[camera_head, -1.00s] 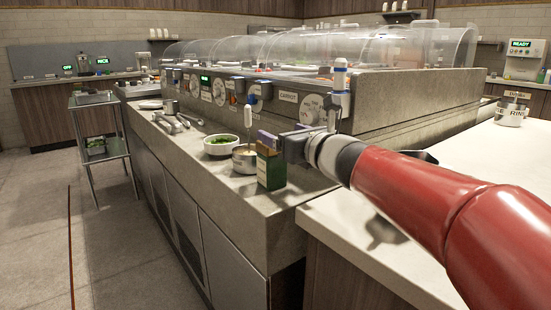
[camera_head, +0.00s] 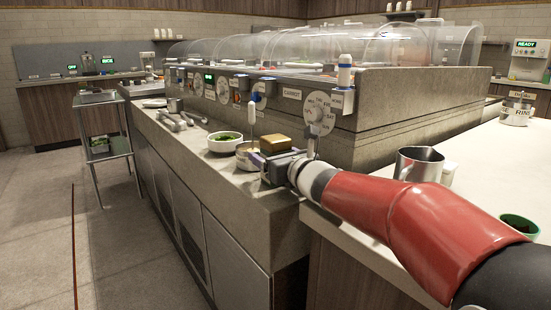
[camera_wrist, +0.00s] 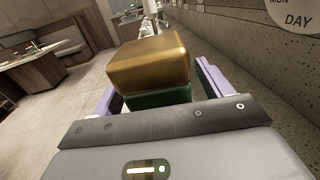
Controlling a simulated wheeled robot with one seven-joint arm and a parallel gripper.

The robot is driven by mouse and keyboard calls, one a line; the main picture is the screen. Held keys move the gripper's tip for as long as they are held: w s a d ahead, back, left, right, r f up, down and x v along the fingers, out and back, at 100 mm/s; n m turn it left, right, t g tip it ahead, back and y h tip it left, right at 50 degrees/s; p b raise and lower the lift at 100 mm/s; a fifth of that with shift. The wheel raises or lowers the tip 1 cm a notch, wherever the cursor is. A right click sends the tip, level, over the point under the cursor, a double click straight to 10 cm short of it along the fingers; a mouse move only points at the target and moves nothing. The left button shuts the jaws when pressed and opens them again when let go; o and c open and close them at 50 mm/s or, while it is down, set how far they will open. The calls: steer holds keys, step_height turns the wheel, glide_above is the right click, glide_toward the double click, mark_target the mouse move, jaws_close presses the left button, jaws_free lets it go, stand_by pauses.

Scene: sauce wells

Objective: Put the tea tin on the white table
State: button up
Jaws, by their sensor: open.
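The tea tin (camera_head: 275,144), a green box with a gold lid, stands on the grey stone counter near its front corner. In the wrist view the tin (camera_wrist: 150,65) is between my two purple fingers, its gold top toward the camera. My gripper (camera_head: 277,165) is open around the tin, and in the head view it hides most of the green body. Whether a finger touches the tin cannot be told. The white table (camera_head: 482,165) is at the right, beyond my arm.
A bowl of greens (camera_head: 224,142) and a small metal pot (camera_head: 247,158) stand close beside the tin. On the white table are a metal pitcher (camera_head: 418,165), a green cup (camera_head: 518,226) and a labelled canister (camera_head: 516,110). A stone ledge with dials (camera_head: 317,113) rises behind.

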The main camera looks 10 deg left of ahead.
steer(key=shift+w+a, duration=0.35)
steer(key=shift+a, duration=0.05)
steer(key=c, duration=1.3)
steer(key=shift+o, duration=0.2)
